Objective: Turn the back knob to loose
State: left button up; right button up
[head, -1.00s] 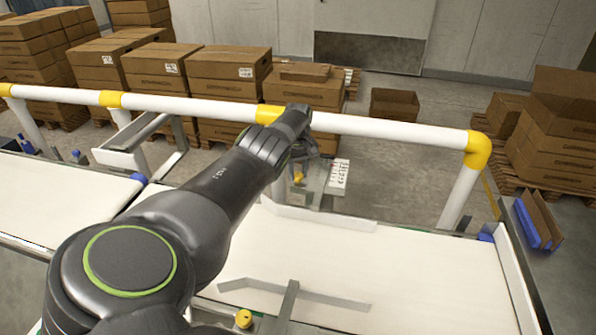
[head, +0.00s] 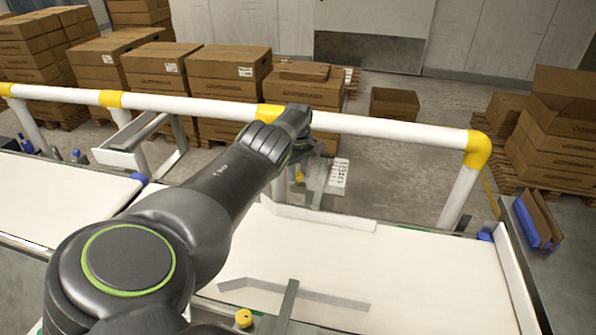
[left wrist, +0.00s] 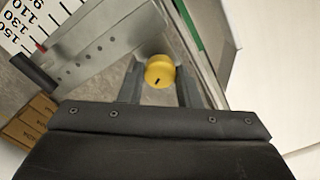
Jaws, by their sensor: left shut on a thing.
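The back knob (head: 299,177) is small and yellow, beyond the belt's far edge under the white rail. In the left wrist view the same knob (left wrist: 160,70) shows a round face with a short black mark pointing toward the lower left. My left gripper (left wrist: 161,82) has one finger on each side of the knob and is shut on it. In the head view my left arm and wrist partly hide this gripper (head: 306,168). A printed scale (head: 338,176) stands beside it; its numbers and a red pointer (left wrist: 41,47) show in the wrist view. My right gripper is not in view.
A second yellow knob (head: 243,318) sits at the belt's near side. The white belt (head: 420,265) is clear apart from guide bars (head: 310,293). A white rail with yellow joints (head: 390,130) runs behind the belt, close to my wrist. Stacked cartons (head: 228,85) stand farther back.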

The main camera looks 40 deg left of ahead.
pick_arm(q)
jog(key=shift+w+r, duration=0.1)
jog(key=shift+r, duration=0.05)
jog(key=o, duration=1)
jog(key=shift+c, duration=0.2)
notch_tip(320, 180, up, 10)
jog(key=p, duration=1)
notch_tip(320, 180, up, 6)
send_over(298, 173)
jog(key=shift+d+r, duration=0.1)
jog(key=shift+r, duration=0.5)
